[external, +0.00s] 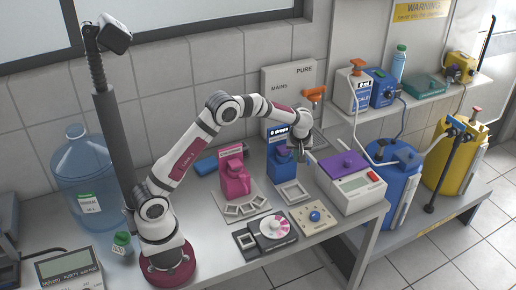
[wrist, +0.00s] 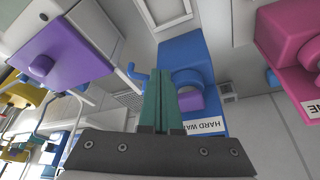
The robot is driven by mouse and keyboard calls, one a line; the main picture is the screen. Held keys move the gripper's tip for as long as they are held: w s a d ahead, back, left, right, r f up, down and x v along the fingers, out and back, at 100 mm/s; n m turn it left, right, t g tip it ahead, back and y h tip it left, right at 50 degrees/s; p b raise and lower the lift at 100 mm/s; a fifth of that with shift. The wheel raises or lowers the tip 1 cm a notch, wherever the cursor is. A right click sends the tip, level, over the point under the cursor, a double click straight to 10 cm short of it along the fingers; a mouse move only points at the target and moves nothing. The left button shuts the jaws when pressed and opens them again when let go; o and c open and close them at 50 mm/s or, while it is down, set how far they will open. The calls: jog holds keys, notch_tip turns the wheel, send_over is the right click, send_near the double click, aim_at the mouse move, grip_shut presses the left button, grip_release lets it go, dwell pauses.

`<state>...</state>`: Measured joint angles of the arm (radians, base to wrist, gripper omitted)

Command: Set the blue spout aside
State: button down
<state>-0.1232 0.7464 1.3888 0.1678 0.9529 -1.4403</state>
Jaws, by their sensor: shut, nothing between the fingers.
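The blue unit with a spout (external: 282,166) stands on the bench in the external view, right of the pink unit (external: 236,180). In the wrist view the blue unit (wrist: 185,55) carries a label reading "HARD WA…", with a rounded blue part and a purple patch. A small blue piece (wrist: 137,75) sticks out at its left. I cannot tell exactly which part is the spout. My gripper (external: 306,159) is just right of the blue unit. In the wrist view its teal fingers (wrist: 162,85) are shut together and empty, covering part of the blue unit.
A white box with a purple top (external: 348,162) stands close on the right of my gripper. A white square frame (external: 291,193) lies before the blue unit. A beige plate with a blue knob (external: 314,216) and a dial (external: 273,228) are nearer the front edge.

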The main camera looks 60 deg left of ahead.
jog(key=shift+s+a, duration=0.1)
jog(key=shift+s, duration=0.05)
jog(key=s+d+r, duration=0.3)
jog(key=d+r, duration=0.4)
jog(key=r, duration=0.2)
jog(key=shift+s+r, duration=0.15)
jog(key=shift+r, duration=0.05)
dwell(0.3)
